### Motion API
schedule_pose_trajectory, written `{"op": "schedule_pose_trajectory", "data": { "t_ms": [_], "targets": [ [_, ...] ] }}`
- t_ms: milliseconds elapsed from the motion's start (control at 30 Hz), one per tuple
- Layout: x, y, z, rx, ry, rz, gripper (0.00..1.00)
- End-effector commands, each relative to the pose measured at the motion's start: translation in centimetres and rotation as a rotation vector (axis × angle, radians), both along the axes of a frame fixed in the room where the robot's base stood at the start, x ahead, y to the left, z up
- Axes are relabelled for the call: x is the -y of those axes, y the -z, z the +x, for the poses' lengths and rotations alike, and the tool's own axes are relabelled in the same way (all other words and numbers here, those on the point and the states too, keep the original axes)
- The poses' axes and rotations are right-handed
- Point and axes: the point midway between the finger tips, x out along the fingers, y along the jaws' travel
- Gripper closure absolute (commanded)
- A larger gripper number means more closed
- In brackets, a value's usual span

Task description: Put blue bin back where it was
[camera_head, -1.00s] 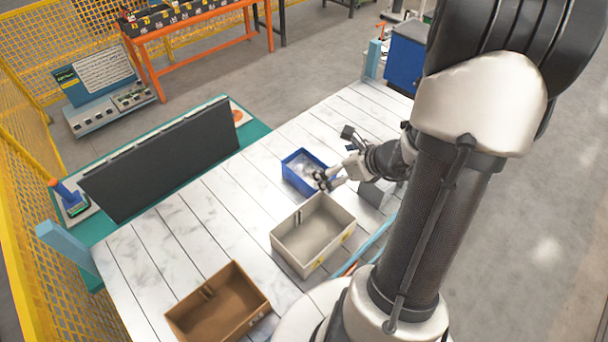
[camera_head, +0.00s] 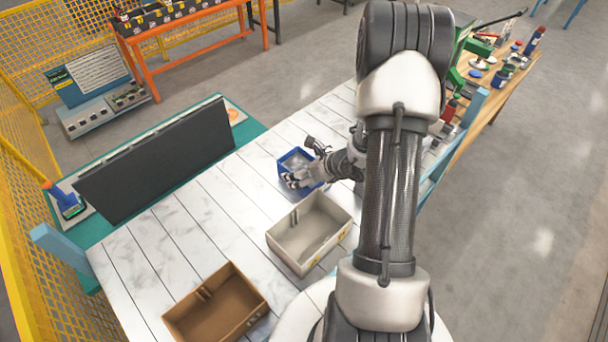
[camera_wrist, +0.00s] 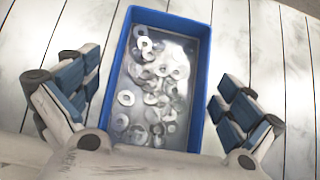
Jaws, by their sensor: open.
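The blue bin (camera_head: 284,163) stands on the white plank table, beyond the beige bin, and my gripper partly covers it in the head view. In the wrist view the blue bin (camera_wrist: 204,95) lies between and ahead of my fingers, with several metal washers (camera_wrist: 150,85) inside. My gripper (camera_head: 299,181) is over the bin's near side. In the wrist view my gripper (camera_wrist: 158,108) is open, with one finger on each side of the bin and a gap to both walls. The bin's near end is hidden behind the gripper body.
A beige bin (camera_head: 283,250) stands close in front of the blue bin, and a brown bin (camera_head: 190,325) stands nearer at the left. A dark panel (camera_head: 160,165) stands behind the table (camera_head: 180,240).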

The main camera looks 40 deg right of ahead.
Motion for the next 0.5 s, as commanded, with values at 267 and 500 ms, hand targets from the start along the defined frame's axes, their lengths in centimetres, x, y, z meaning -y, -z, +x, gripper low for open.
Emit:
{"op": "schedule_pose_trajectory", "data": {
  "t_ms": [267, 500],
  "targets": [
    [-0.02, 0.11, 0.13, 0.001, -0.001, -0.001, 0.02],
    [-0.02, 0.09, 0.12, 0.001, 0.0, 0.0, 0.18]
  ]
}}
